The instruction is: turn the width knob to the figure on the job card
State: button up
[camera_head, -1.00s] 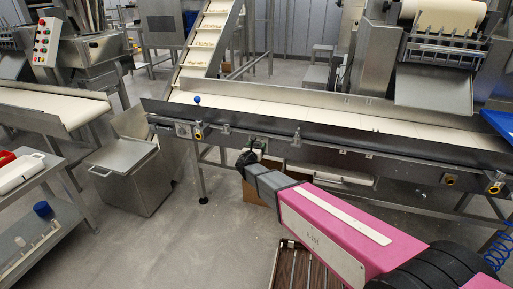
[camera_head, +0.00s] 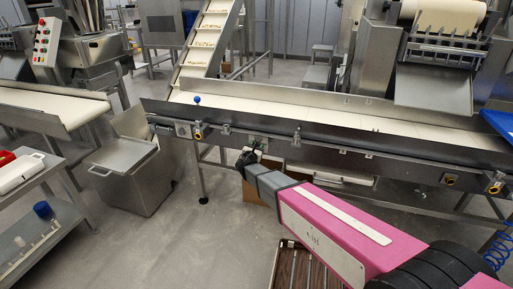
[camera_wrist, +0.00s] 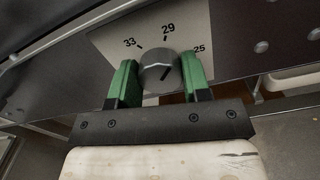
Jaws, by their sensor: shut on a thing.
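The width knob (camera_wrist: 159,76) is a round grey dial on a pale plate (camera_wrist: 108,42) marked 33, 29 and 25 in the wrist view. My gripper (camera_wrist: 158,62) has one green finger on each side of the knob and is shut on it. The marks by 33 and 29 lie beyond the knob. I cannot tell for sure which figure the knob points to. In the head view my gripper (camera_head: 246,158) is at the conveyor's front rail, and the knob is too small to make out. I see no readable job card.
The conveyor (camera_head: 300,108) runs across the head view with a steel front rail. A lidded steel bin (camera_head: 130,175) stands to the left on the floor. A brown slatted rack (camera_head: 297,265) lies below my arm.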

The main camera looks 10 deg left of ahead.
jog(key=shift+d+m, duration=0.1)
jog(key=shift+m, duration=4.5)
jog(key=o, duration=0.9)
jog(key=s, duration=1)
jog(key=shift+s+a, duration=0.4)
